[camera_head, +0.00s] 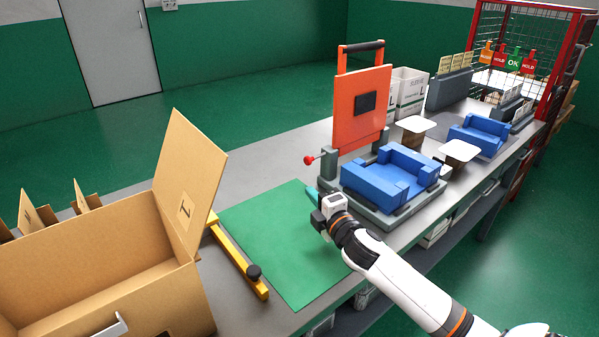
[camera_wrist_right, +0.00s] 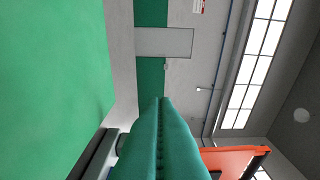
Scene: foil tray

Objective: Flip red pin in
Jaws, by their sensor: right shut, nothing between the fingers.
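A red ball-ended pin (camera_head: 309,160) sticks out to the left from the grey hinge post of the fixture. The fixture's orange lid (camera_head: 362,108) stands upright, with a dark handle on top. Below it a blue nest (camera_head: 375,186) sits on a grey base. My right gripper (camera_head: 313,193) is just below the pin, at the left front of the fixture, apart from the pin. In the right wrist view its teal fingers (camera_wrist_right: 160,140) lie together with nothing between them. The pin is not seen there, but the orange lid (camera_wrist_right: 235,160) is at lower right. My left gripper is out of view.
A green mat (camera_head: 285,245) lies left of the fixture, with a yellow bar (camera_head: 238,257) on its left. An open cardboard box (camera_head: 110,265) fills the left front. White-topped stands (camera_head: 460,151) and a second blue nest (camera_head: 480,135) are to the right. The mat is clear.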

